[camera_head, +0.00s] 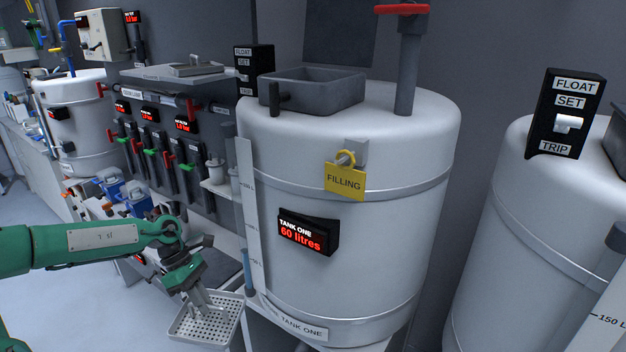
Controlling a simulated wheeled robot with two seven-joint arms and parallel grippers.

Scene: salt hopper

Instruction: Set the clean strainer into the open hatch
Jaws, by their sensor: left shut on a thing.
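The strainer (226,325) is a pale grey, square, perforated basket at the bottom of the head view, left of Tank One's base. My left gripper (199,301) comes in from the left on a green arm and is shut on the strainer from above. The jaws hide part of it. The open hatch (337,93) is a dark grey, rectangular, raised frame on top of Tank One (400,190). It stands well above and to the right of the strainer. My right gripper is not in view.
A red-handled valve pipe (406,70) rises beside the hatch. A float box (254,72) stands behind it at the left. A yellow FILLING tag (344,181) hangs on the tank's front. A clear level gauge (247,210) runs up its left side. Another tank (510,230) is at the right.

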